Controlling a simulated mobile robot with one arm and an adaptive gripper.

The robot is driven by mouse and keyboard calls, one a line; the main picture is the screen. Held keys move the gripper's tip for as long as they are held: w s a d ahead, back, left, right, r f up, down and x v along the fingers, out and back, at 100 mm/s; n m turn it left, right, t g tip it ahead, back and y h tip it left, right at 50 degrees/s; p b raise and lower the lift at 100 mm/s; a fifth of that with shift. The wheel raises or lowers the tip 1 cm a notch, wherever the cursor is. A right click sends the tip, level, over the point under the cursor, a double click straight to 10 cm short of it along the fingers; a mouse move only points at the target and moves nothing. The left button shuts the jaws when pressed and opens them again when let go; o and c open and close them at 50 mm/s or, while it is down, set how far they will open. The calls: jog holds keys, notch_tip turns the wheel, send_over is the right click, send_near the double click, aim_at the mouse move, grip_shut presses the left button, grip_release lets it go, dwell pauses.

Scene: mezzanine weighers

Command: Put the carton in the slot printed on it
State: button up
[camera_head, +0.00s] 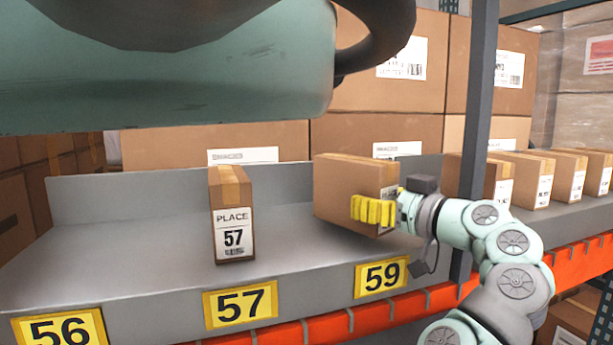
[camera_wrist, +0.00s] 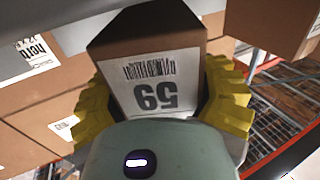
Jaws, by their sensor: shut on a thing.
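My gripper (camera_head: 373,210) is shut on a brown carton (camera_head: 345,180), its yellow fingers on the carton's sides. In the wrist view the yellow fingers (camera_wrist: 170,100) flank the carton (camera_wrist: 160,45), whose label reads 59, upside down in that view. The carton is at the shelf bay behind the yellow 59 tag (camera_head: 381,277), slightly tilted in the head view. I cannot tell whether its base touches the shelf (camera_head: 130,265). The label side is mostly hidden by my gripper in the head view.
A carton labelled PLACE 57 (camera_head: 231,215) stands upright behind the yellow 57 tag (camera_head: 240,304). The space behind the 56 tag (camera_head: 60,330) is bare. A grey upright post (camera_head: 476,120) stands right of the held carton, with several cartons (camera_head: 535,180) beyond it.

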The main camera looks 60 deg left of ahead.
jog(key=shift+f+p, duration=0.3)
jog(key=shift+f, duration=0.3)
jog(key=shift+f+b, duration=0.2)
jog(key=shift+b, duration=0.15)
jog(key=o, duration=1.4)
jog(key=shift+c, duration=0.2)
jog(key=shift+r+p, duration=0.2)
jog(key=shift+p, duration=0.1)
jog(key=shift+w+d+f+b, duration=0.1)
jog(key=shift+d+f+b, duration=0.05)
jog(key=shift+d+b, duration=0.15)
jog(key=w+d+b, duration=0.1)
jog(key=d+b, duration=0.5)
jog(key=d, duration=0.5)
jog(key=shift+d, duration=0.25)
